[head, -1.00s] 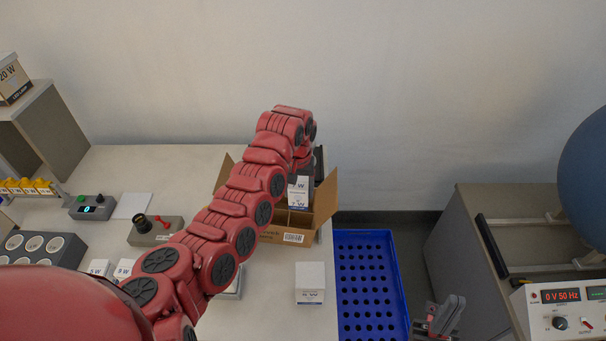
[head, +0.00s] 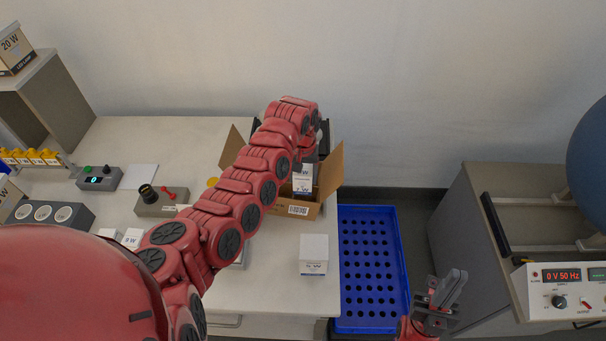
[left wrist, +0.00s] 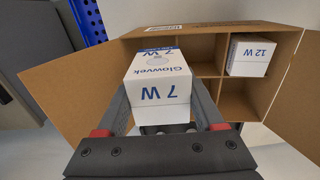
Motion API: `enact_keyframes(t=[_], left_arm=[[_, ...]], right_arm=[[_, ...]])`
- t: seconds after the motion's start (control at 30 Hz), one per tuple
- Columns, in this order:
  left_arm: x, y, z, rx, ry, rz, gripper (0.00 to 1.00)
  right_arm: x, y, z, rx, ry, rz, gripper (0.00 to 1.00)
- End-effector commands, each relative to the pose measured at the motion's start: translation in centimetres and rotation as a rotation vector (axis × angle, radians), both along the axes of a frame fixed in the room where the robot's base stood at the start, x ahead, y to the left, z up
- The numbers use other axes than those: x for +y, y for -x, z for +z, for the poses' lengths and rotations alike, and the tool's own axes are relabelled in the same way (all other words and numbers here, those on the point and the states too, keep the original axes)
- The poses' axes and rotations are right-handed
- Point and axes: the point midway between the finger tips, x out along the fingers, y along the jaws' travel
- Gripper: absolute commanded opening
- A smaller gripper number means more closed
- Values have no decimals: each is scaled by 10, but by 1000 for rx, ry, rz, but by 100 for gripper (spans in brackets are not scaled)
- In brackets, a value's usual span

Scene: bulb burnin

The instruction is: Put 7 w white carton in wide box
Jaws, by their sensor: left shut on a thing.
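The 7 W white carton (left wrist: 160,80) is gripped between the fingers of my left gripper (left wrist: 160,118). It also shows in the head view (head: 303,180), over the wide box. The wide box (head: 310,211) is an open brown cardboard box with its flaps out, at the table's right side. In the left wrist view the box (left wrist: 200,32) has dividers, with a white 12 W carton (left wrist: 251,54) in one right-hand compartment and other compartments empty. The held carton hides part of the left compartments. My right gripper (head: 443,297) is away at the lower right, holding nothing visible.
Another white carton (head: 313,254) stands on the table in front of the box. A blue perforated crate (head: 374,326) is right of the table. Small cartons (head: 132,238), a dark socket block (head: 53,215) and a meter (head: 99,178) are at left.

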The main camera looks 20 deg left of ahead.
Motion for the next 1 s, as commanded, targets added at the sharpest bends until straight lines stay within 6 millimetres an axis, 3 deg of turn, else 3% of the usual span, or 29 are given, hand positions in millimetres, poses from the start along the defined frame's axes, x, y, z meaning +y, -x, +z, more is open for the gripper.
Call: enact_keyframes(t=[0.43,1.0], left_arm=[[0,1,-1,2,-1,1,12],[0,1,-30,1,0,0,12]], right_arm=[[0,0,0,0,0,0,0],[0,0,-15,0,0,0,0]])
